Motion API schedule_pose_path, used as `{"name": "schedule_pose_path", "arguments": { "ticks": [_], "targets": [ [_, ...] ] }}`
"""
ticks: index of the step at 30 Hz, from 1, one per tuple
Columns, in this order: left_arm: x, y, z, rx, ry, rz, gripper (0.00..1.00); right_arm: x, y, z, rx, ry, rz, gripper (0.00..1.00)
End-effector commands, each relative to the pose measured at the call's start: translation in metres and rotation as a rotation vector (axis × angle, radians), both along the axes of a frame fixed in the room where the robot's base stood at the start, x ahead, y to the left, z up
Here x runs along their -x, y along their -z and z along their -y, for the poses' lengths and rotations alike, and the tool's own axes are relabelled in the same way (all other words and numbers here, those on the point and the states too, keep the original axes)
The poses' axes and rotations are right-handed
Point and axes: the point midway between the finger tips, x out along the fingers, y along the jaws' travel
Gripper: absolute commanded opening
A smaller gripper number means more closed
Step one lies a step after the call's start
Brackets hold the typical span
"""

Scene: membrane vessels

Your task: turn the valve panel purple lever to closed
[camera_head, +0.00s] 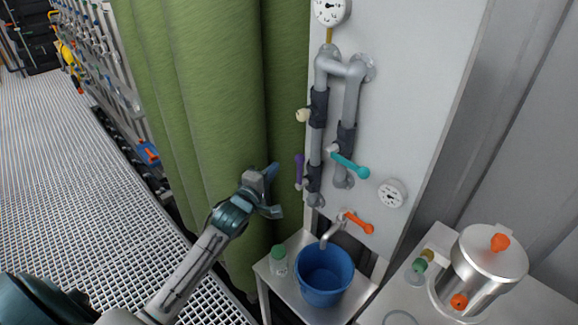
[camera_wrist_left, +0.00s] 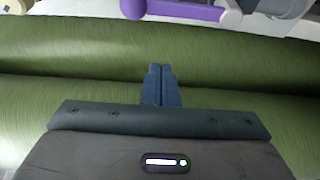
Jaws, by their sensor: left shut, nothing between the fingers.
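The purple lever (camera_head: 299,169) is on the left side of the valve panel (camera_head: 413,75), on the left grey pipe, and points up along it. In the left wrist view the purple lever (camera_wrist_left: 185,11) lies across the top edge, beyond the fingertips. My left gripper (camera_head: 274,170) is to the left of the lever in the head view, in front of the green curtain. In the left wrist view its fingers (camera_wrist_left: 161,70) are together with nothing between them, apart from the lever. My right gripper is not in view.
A teal lever (camera_head: 350,165) and an orange lever (camera_head: 359,223) are also on the panel. A blue bucket (camera_head: 324,275) and a green-capped bottle (camera_head: 279,260) stand below. A green curtain (camera_head: 200,100) hangs left of the panel. A steel vessel (camera_head: 487,265) stands at right.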

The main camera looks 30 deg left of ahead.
Motion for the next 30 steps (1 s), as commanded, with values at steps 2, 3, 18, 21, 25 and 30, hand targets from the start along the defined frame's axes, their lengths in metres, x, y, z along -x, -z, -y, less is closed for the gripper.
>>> {"name": "schedule_pose_path", "arguments": {
  "ticks": [2, 3, 18, 21, 25, 30],
  "targets": [
    [-0.019, -0.004, 0.0, 0.005, -0.001, 0.001, 0.0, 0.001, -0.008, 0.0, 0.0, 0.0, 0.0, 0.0],
    [-0.028, -0.004, 0.0, 0.004, -0.001, 0.0, 0.0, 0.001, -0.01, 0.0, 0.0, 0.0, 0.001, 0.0],
    [-0.026, 0.0, 0.038, -0.001, 0.0, -0.001, 0.0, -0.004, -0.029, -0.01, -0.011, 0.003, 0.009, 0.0],
    [-0.025, 0.001, 0.038, -0.002, 0.0, -0.001, 0.0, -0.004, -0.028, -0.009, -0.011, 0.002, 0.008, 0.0],
    [-0.025, 0.001, 0.038, -0.002, 0.0, -0.001, 0.0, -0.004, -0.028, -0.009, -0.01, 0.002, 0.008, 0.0],
    [-0.025, 0.001, 0.036, -0.009, 0.0, 0.002, 0.0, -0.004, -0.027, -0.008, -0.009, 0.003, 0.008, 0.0]
  ]
}}
